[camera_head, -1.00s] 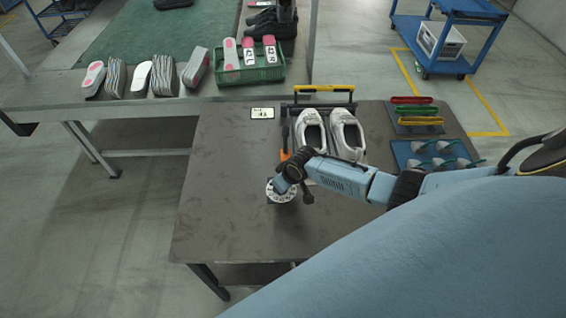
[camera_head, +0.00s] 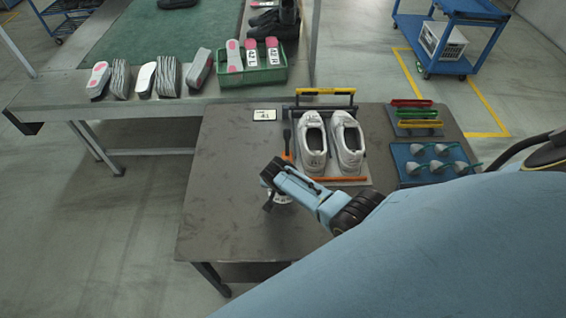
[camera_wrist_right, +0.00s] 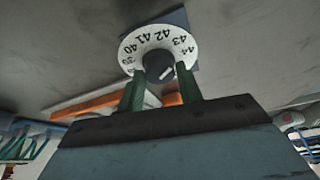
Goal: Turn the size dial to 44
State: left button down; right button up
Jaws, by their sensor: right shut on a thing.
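The size dial (camera_wrist_right: 130,50) is a white disc with black numbers. In the right wrist view, numbers from about 39 to 44 show along its far side, with 44 toward the right. Its dark round knob (camera_wrist_right: 157,63) carries a short white mark. My right gripper (camera_wrist_right: 161,80) has one finger on each side of the knob and is shut on it. In the head view my right gripper (camera_head: 268,190) is over the dial and hides most of it; a bit of white rim (camera_head: 284,199) shows. My left gripper is not in view.
A small white card (camera_head: 265,115) lies at the table's (camera_head: 225,190) back. A blue tray (camera_head: 408,175) and coloured bars (camera_head: 415,113) lie to the right. The table's left side is clear.

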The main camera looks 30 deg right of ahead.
jog(key=m+g+b, duration=0.1)
jog(key=m, duration=0.2)
jog(key=shift+w+a+f+m+h+b, duration=0.1)
jog(key=shift+m+h+b, duration=0.2)
jog(key=shift+b, duration=0.1)
jog(key=shift+m+g+h+b, duration=0.3)
jog(key=shift+m+g+b, duration=0.55)
jog(key=shift+m, duration=0.75)
jog(key=o, duration=1)
jog(key=shift+a+r, duration=0.15)
jog(key=shift+r, duration=0.45)
jog(key=p+v, duration=0.3)
jog(key=v, duration=0.9)
jog(key=shift+r, duration=0.15)
